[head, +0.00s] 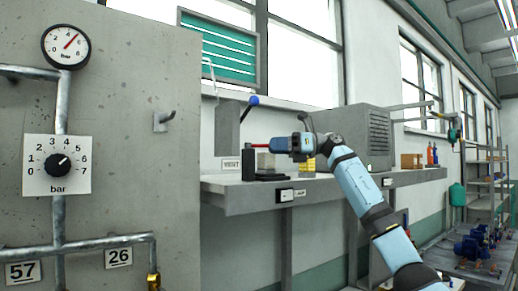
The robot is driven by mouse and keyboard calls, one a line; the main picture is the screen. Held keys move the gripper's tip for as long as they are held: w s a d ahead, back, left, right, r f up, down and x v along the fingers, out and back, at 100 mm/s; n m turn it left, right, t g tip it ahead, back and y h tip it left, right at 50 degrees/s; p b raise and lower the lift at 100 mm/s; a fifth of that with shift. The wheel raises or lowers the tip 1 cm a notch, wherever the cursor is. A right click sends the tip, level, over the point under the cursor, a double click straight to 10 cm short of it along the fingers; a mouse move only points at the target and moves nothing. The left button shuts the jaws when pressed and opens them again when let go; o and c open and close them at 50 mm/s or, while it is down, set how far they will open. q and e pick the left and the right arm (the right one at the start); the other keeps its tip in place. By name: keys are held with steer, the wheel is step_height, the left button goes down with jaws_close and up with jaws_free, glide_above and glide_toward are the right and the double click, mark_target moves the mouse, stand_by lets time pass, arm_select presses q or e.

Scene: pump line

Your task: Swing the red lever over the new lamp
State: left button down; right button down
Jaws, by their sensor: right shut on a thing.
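The red lever (259,146) shows as a short red piece beside the black block (249,163) on the grey shelf. My right gripper (269,147) reaches in from the right and is shut on the lever's end. The gripper hides part of the lever, so its full length and angle cannot be seen. I cannot pick out the new lamp for certain. My left gripper is not in view.
A blue-knobbed lever (252,101) rises behind the block, near a VENT sign (231,165). Yellow blocks (307,165) and a grey vented cabinet (367,137) stand on the shelf (330,185). A concrete panel (150,190) with pipes fills the left.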

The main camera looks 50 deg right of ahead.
steer(key=shift+d, duration=0.1)
stand_by(0.4)
steer(key=c, duration=0.9)
jaws_free()
steer(key=shift+c, duration=0.2)
steer(key=shift+w, duration=0.1)
